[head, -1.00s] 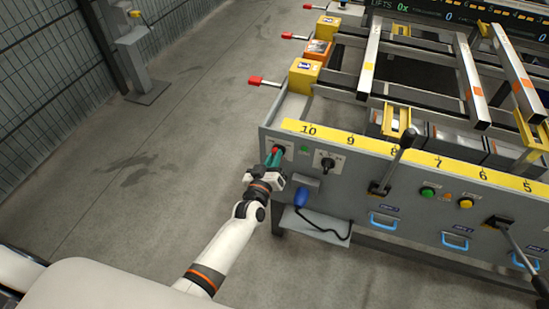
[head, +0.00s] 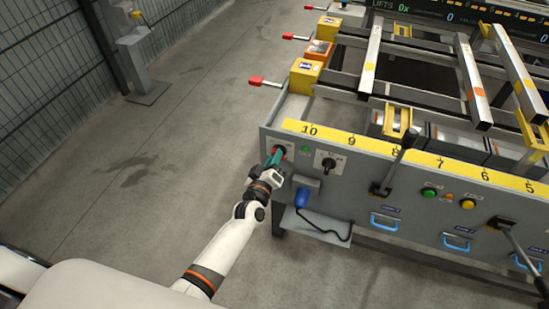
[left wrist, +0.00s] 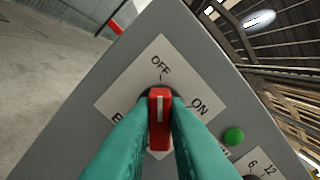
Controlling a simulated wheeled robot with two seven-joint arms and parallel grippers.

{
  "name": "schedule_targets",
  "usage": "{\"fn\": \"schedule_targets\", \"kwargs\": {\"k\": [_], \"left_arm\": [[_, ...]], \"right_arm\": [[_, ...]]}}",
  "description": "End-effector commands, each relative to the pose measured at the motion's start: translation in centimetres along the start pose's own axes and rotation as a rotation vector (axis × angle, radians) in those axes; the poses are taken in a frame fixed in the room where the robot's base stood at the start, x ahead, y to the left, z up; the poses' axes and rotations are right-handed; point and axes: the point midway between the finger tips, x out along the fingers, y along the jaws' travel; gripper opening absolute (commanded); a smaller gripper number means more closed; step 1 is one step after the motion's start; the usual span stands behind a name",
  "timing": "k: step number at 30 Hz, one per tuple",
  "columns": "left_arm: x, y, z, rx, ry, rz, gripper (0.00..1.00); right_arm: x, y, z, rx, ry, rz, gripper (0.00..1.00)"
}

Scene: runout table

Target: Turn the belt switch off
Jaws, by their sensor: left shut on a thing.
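The belt switch is a red knob (left wrist: 159,122) on a white label plate (left wrist: 118,92) in the left wrist view. The white line on the knob points up in the picture, toward the OFF mark; the ON mark is to its right. My left gripper (left wrist: 159,130) is shut on the knob, with a teal finger on each side. In the head view my left gripper (head: 273,159) is at the left end of the grey front panel (head: 345,190), and the knob is mostly hidden there. My right gripper is not in view.
A green button (left wrist: 233,136) sits right of the plate. A black rotary switch (head: 327,162) and a blue hanging handset (head: 301,198) are close to my gripper's right. A black-handled lever (head: 393,166) stands further right.

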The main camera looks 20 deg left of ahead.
Motion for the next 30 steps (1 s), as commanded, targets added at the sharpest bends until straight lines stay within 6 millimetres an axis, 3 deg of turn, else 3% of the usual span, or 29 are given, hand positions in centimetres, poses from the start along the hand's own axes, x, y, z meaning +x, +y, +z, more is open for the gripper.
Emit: {"fn": "schedule_targets", "kwargs": {"k": [2,3,7,15,19,30], "left_arm": [[-0.1,0.1,-0.1,-0.004,0.003,0.002,0.0],[-0.1,0.1,-0.1,-0.004,0.003,0.002,0.15],[-0.1,0.1,-0.1,-0.003,0.002,0.002,0.35],[-0.1,0.0,-0.1,-0.001,0.001,0.001,0.35],[-1.0,0.1,-0.1,-0.001,0.002,0.002,0.35],[-8.4,0.1,-0.1,-0.001,0.003,0.003,0.35]], "right_arm": [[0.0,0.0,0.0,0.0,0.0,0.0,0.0],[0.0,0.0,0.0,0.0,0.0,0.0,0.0],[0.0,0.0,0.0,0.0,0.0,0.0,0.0],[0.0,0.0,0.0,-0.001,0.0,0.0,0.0],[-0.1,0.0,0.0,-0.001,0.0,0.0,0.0],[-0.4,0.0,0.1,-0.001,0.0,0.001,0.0]]}}
